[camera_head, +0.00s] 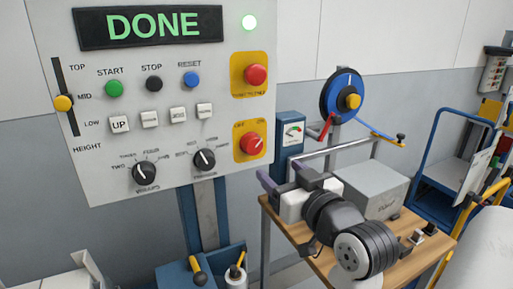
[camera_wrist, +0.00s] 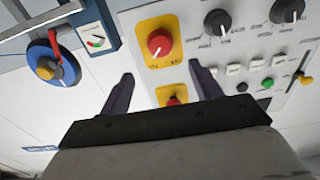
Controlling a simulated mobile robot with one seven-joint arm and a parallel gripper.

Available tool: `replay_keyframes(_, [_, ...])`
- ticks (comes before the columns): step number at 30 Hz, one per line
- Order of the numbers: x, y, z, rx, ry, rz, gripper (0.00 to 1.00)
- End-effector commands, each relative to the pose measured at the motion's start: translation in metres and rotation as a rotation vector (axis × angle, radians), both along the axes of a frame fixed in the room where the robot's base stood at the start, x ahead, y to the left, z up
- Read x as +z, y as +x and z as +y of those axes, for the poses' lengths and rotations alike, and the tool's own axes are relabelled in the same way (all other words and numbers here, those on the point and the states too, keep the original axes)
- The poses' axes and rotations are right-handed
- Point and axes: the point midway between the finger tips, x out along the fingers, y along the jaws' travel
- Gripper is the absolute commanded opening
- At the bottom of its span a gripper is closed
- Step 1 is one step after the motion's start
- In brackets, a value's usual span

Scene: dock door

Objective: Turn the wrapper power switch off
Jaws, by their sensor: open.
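The wrapper power switch is a red rotary knob (camera_head: 250,143) on a yellow plate at the panel's lower right, under OFF and ON labels. Its white mark points up and right, toward ON. The knob also shows upside down in the wrist view (camera_wrist: 160,42), with its mark toward lower left. My gripper (camera_head: 278,171) is in front of the panel, below and right of the switch in the head view. In the wrist view its two dark fingers (camera_wrist: 161,72) are spread apart, with nothing between them. The knob is beyond the fingertips and looks untouched.
A red emergency button (camera_head: 255,75) is above the switch and two black dials (camera_head: 204,159) are to its left. A blue reel (camera_head: 343,95) and a wooden table (camera_head: 283,217) are at right.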

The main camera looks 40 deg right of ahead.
Motion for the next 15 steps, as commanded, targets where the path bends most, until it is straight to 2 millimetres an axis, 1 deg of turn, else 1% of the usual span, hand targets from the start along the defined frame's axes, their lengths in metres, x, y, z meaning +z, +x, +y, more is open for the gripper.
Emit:
replay_keyframes(1, [0.003,0.011,-0.003,0.003,0.003,0.001,0.64])
replay_keyframes(3, [0.003,0.026,-0.006,0.003,0.003,0.001,0.64])
replay_keyframes(9, [0.003,0.067,-0.016,0.003,0.003,0.000,0.64])
replay_keyframes(12, [0.002,0.084,-0.019,0.002,0.002,0.001,0.64])
replay_keyframes(15, [0.002,0.095,-0.023,0.001,0.001,0.000,0.64])
